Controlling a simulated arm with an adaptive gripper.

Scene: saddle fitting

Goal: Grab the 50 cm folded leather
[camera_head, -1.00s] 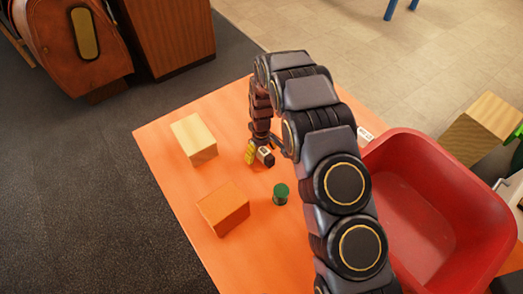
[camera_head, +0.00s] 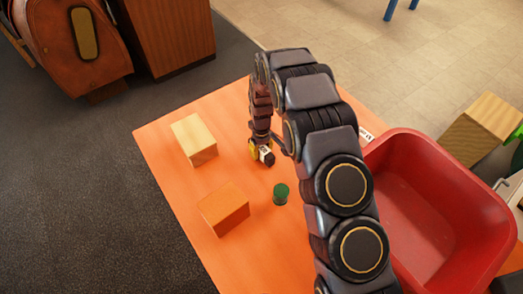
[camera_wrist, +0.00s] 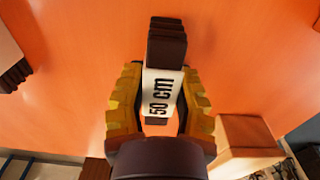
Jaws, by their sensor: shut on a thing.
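The 50 cm folded leather is a dark brown folded strip (camera_wrist: 167,42) with a white band reading "50 cm". It lies over the orange table in the wrist view. My gripper (camera_wrist: 160,78) has yellow ridged fingers, one on each side of the white band, and is shut on the leather. In the head view my gripper (camera_head: 257,148) points down at the table, with the white-banded leather (camera_head: 266,156) at its fingers. Whether the leather touches the table is not clear. My arm hides part of the table.
On the orange table (camera_head: 165,135) stand a pale block (camera_head: 193,138), an orange-brown block (camera_head: 223,208) and a green spool (camera_head: 281,194). A large red bin (camera_head: 440,215) stands at the right. A white label (camera_head: 366,134) shows beside my arm.

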